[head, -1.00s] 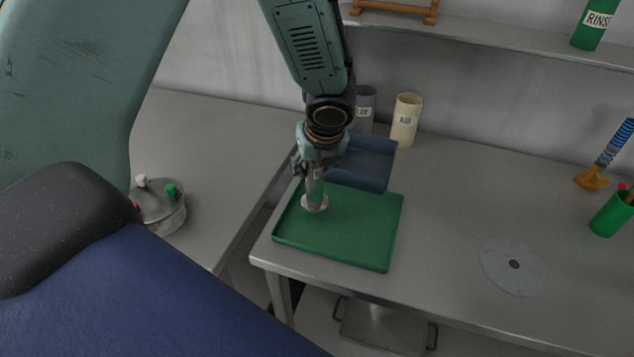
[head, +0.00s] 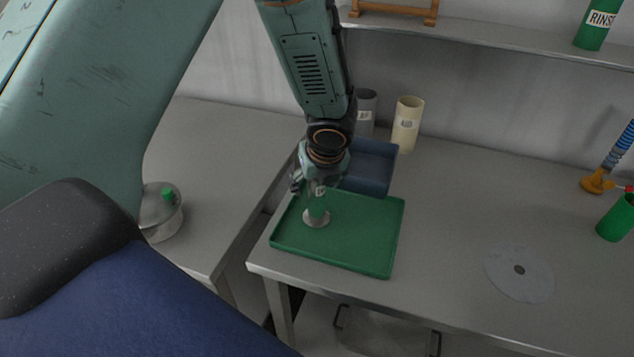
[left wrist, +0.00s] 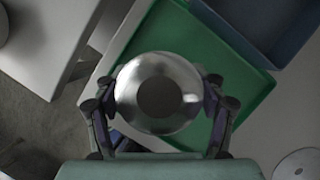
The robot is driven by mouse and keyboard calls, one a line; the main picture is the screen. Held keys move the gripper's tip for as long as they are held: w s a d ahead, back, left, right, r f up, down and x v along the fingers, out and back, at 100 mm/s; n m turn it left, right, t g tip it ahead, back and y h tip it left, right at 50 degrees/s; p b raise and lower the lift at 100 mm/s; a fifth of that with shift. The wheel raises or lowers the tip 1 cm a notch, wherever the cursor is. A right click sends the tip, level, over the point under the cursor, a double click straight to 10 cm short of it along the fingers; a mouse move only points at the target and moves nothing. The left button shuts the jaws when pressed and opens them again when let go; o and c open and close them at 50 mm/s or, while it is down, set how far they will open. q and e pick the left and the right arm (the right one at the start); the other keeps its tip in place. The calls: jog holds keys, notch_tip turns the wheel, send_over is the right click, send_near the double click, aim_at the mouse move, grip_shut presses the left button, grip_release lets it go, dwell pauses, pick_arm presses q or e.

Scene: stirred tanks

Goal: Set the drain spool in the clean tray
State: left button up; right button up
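The drain spool (head: 316,219) is a shiny metal piece with a round flange at its lower end. My left gripper (head: 318,193) is shut on it and holds it upright, flange down, over the left part of the green tray (head: 362,250). In the left wrist view the spool (left wrist: 158,92) shows end-on as a metal ring with a dark centre, a finger of the left gripper (left wrist: 158,103) on each side. The green tray (left wrist: 250,85) lies beyond it. I cannot tell whether the flange touches the tray floor. My right gripper is not in view.
A blue bin (head: 372,166) stands right behind the tray, close to my left wrist. A grey container and a cream container (head: 406,124) stand behind it. A flat disc (head: 519,271) lies to the right. A gap separates the left bench with a lidded metal pot (head: 160,215).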

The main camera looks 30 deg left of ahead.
pick_arm(q)
jog(key=shift+o, duration=0.4)
jog(key=shift+s+a+r, duration=0.1)
jog(key=shift+s+r, duration=0.05)
jog(key=shift+s, duration=0.1)
jog(key=shift+d, duration=0.25)
jog(key=shift+w+r, duration=0.1)
jog(key=shift+w, duration=0.1)
jog(key=p+v, duration=0.5)
jog(key=v, duration=0.7)
jog(key=shift+a+p, duration=0.25)
jog(key=shift+p, duration=0.1)
jog(key=shift+s+d+r, duration=0.15)
jog(key=shift+r, duration=0.05)
